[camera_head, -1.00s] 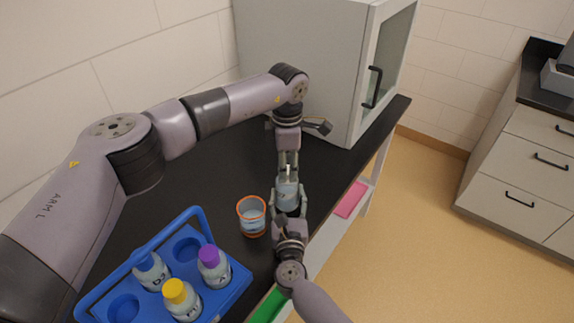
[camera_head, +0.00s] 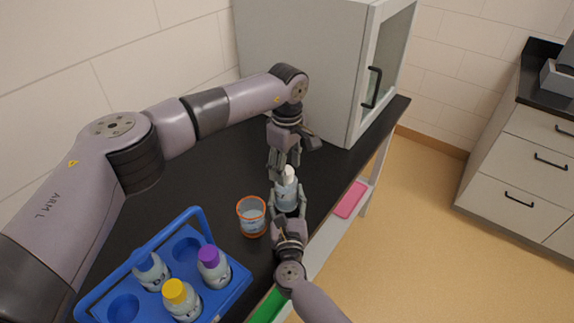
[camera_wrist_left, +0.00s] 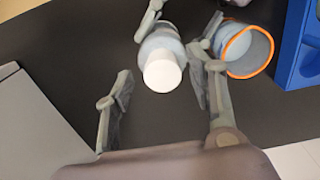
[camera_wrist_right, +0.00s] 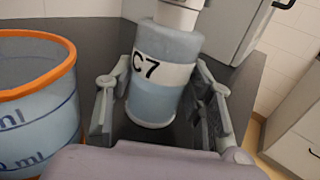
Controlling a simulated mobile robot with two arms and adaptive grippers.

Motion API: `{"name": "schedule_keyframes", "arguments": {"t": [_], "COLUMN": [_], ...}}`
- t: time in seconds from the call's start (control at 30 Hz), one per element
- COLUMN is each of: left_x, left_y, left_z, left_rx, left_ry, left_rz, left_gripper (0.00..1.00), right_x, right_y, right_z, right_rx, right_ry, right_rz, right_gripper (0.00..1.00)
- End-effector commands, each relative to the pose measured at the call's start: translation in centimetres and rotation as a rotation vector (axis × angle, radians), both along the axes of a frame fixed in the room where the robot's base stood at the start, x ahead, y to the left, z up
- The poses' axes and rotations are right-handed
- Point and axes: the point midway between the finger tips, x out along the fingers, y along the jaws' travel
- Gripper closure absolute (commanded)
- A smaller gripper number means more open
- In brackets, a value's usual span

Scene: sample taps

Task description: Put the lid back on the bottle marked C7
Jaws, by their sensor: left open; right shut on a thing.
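The bottle marked C7 (camera_wrist_right: 165,72) is a clear bottle with bluish liquid. It stands upright between the fingers of my right gripper (camera_head: 289,205), which is shut on it. The white lid (camera_wrist_left: 162,72) sits on top of the bottle, and it also shows in the head view (camera_head: 288,173). I cannot tell how tightly it is seated. My left gripper (camera_wrist_left: 165,95) is open and empty beside the lid, with its fingers apart and clear of it. In the head view the left gripper is just above and behind the bottle.
An orange-rimmed beaker (camera_head: 251,216) with liquid stands left of the bottle. A blue carrier (camera_head: 238,283) at front left holds bottles with blue, yellow and purple caps. A grey cabinet (camera_head: 295,60) stands behind. The black bench has free room left of the bottle.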

Motion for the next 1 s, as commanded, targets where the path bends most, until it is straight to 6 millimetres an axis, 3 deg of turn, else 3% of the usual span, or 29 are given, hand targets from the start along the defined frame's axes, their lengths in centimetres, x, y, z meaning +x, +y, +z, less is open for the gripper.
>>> {"name": "schedule_keyframes", "arguments": {"t": [0.23, 0.57, 1.0], "left_x": [0.0, 0.0, 0.0], "left_y": [0.0, 0.0, 0.0], "left_z": [0.5, 4.3, 4.6], "left_rx": [0.000, 0.000, 0.000], "left_ry": [0.000, 0.001, 0.002], "left_rz": [0.000, 0.000, 0.059], "left_gripper": [0.49, 0.49, 0.51], "right_x": [0.1, 0.1, 0.1], "right_y": [-0.1, -0.1, -0.1], "right_z": [0.0, 0.0, 0.0], "right_rx": [0.000, 0.000, 0.000], "right_ry": [0.000, 0.000, -0.001], "right_rz": [-0.002, -0.002, -0.002], "right_gripper": [1.00, 1.00, 1.00]}}
